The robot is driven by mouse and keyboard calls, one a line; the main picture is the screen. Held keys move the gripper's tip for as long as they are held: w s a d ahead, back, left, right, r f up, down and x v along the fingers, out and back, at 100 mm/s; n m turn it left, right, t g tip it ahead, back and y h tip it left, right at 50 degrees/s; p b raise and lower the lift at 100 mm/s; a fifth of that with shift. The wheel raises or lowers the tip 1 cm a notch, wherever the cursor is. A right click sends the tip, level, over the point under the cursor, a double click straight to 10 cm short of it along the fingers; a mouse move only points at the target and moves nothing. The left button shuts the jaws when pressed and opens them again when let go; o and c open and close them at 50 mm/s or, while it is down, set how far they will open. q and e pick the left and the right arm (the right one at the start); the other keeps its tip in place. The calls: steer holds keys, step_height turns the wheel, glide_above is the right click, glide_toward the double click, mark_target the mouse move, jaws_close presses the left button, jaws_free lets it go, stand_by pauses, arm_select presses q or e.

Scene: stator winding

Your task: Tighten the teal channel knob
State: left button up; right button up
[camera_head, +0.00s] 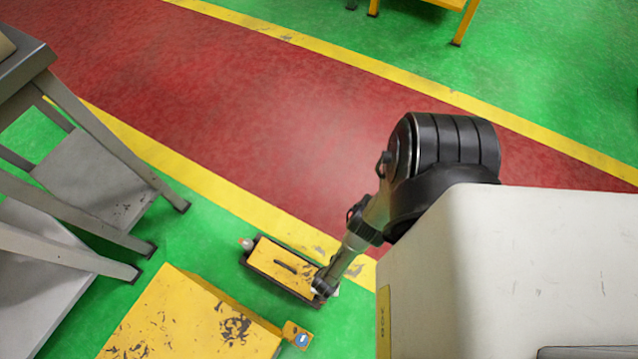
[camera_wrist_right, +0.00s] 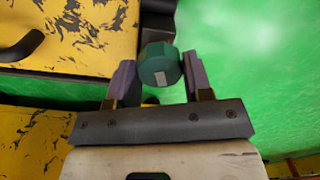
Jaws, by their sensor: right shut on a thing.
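The teal channel knob (camera_wrist_right: 160,65) is a faceted knob with a pale rectangular mark on its face, in the right wrist view. My right gripper (camera_wrist_right: 158,78) is shut on it, with one finger on each side. In the head view my right gripper (camera_head: 325,287) is at the right end of a low yellow box with a dark frame and a black handle (camera_head: 270,264). The knob itself cannot be made out there. My left gripper is not in view.
Grey metal tables (camera_head: 90,165) stand left. The red lane beyond is clear.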

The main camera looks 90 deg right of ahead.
steer(key=m, duration=0.4)
steer(key=shift+a+r+p, duration=0.1)
steer(key=shift+p, duration=0.2)
steer(key=m, duration=0.2)
steer(key=shift+m, duration=0.3)
steer(key=m+p, duration=0.1)
steer(key=m, duration=0.3)
steer(key=shift+m, duration=0.3)
steer(key=m, duration=0.3)
steer(key=shift+m, duration=0.3)
steer(key=m, duration=0.3)
steer(key=shift+m, duration=1.7)
